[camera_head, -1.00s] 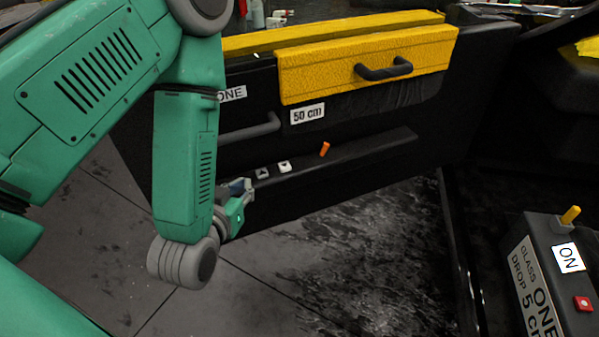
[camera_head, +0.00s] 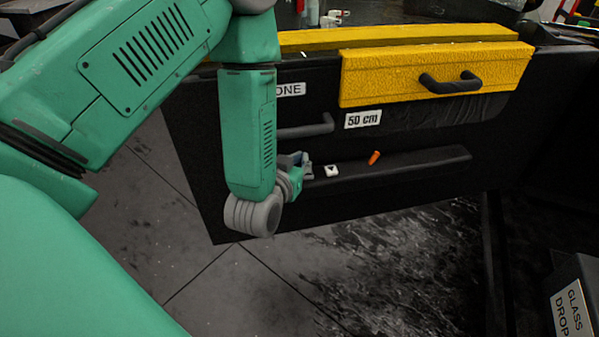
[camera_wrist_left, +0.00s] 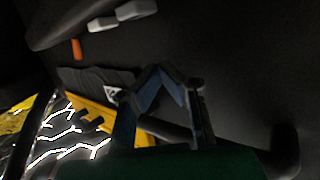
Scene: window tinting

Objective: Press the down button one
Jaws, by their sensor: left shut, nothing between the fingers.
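A white button (camera_head: 331,171) with a dark downward triangle sits on the black door panel's ledge, left of an orange lever (camera_head: 374,157). A second button beside it is mostly hidden by my left gripper (camera_head: 305,164) in the head view. In the left wrist view, two pale buttons show near the top, one nearer the lever (camera_wrist_left: 102,23) and one farther off (camera_wrist_left: 136,9). My left gripper's blue fingers (camera_wrist_left: 160,70) are shut with tips together, empty, and appear apart from both buttons. My right gripper is not in view.
The door panel (camera_head: 400,205) carries a yellow block with a black handle (camera_head: 450,84), a grey handle (camera_head: 308,129) and a "50 cm" label (camera_head: 362,119). A box labelled "GLASS DROP" (camera_head: 572,300) stands at lower right. Dark tiled floor lies below.

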